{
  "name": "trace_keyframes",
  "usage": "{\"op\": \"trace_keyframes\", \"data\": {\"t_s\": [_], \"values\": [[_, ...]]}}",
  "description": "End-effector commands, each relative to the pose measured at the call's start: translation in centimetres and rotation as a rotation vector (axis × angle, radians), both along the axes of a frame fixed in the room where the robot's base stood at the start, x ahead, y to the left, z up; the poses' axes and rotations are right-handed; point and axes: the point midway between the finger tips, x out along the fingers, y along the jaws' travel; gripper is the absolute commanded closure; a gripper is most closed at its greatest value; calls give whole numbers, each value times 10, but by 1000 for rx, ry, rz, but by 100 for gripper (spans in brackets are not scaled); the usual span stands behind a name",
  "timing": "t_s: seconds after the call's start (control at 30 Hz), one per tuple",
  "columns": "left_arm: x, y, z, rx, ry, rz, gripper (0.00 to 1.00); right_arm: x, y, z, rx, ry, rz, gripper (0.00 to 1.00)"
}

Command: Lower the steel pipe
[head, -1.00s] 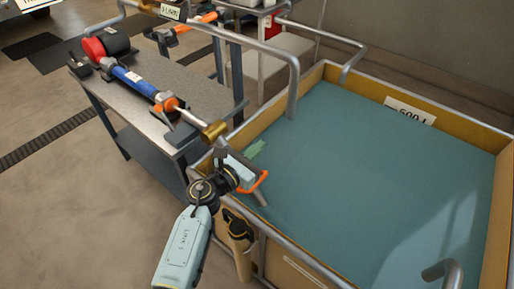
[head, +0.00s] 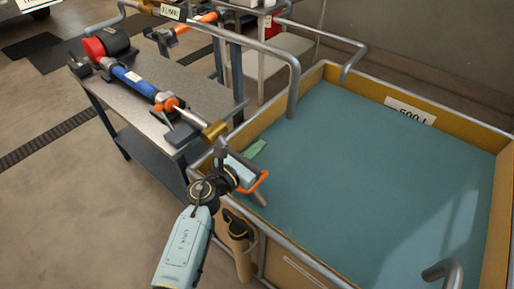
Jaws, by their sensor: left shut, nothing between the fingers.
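Other grey pipes look similar, so I cannot tell for sure which is the task's pipe. My left gripper (head: 261,181) is shut and empty over the tank's left rim, below and left of that pipe end and apart from it. Orange parts show at its tip, and a short grey rod (head: 260,194) shows beside it. The arm partly hides the rim. My right gripper is not in view.
A grey metal bench (head: 190,87) stands left of the tank. A blue cylinder (head: 135,81) with a steel rod and brass fitting (head: 214,130) points from it towards my left gripper. Another bent pipe (head: 353,62) stands at the back rim. The tank's middle is clear.

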Motion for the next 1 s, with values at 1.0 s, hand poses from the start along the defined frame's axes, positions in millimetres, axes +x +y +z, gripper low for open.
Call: {"op": "trace_keyframes", "data": {"t_s": [1.0], "values": [[-16, 12, -1, 4, 2, 1, 65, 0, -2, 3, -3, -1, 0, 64]]}}
